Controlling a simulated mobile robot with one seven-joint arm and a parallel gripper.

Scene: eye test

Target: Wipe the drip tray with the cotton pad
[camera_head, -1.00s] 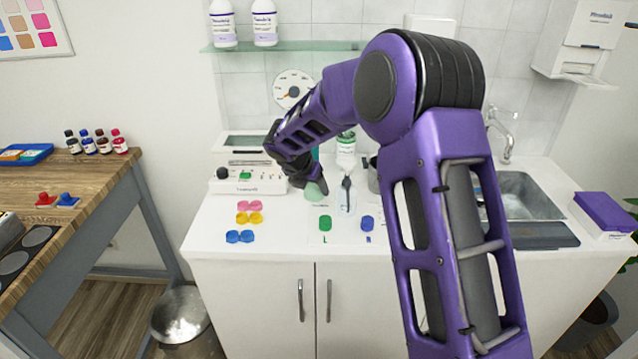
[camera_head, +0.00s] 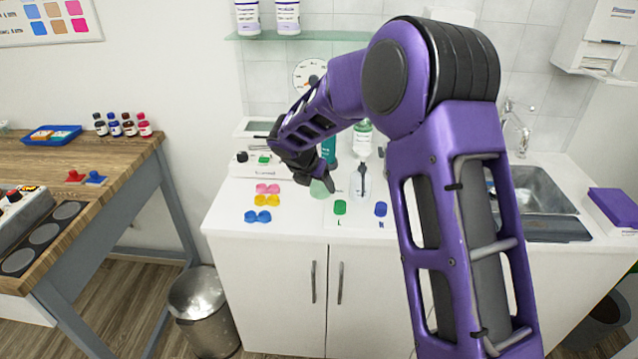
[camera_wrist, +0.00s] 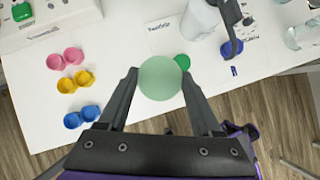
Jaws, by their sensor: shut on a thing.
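My gripper (camera_head: 322,182) is shut on a pale green round thing (camera_wrist: 161,78), perhaps the cotton pad. In the wrist view it sits between the two fingertips (camera_wrist: 158,74), over the front part of the white counter. In the head view only part of the green thing (camera_head: 319,189) shows below my gripper. Whether it touches the counter is unclear. I cannot make out a drip tray for certain. A clear item (camera_head: 362,188) with a dark upright tool stands right of my gripper.
Pink, yellow and blue lens cases (camera_head: 263,201) lie left of my gripper. A green cap (camera_head: 340,207) and a blue cap (camera_head: 381,209) lie in front of it. A white bottle (camera_head: 363,140) stands behind. The sink (camera_head: 537,190) is at right, a metal bin (camera_head: 205,310) below left.

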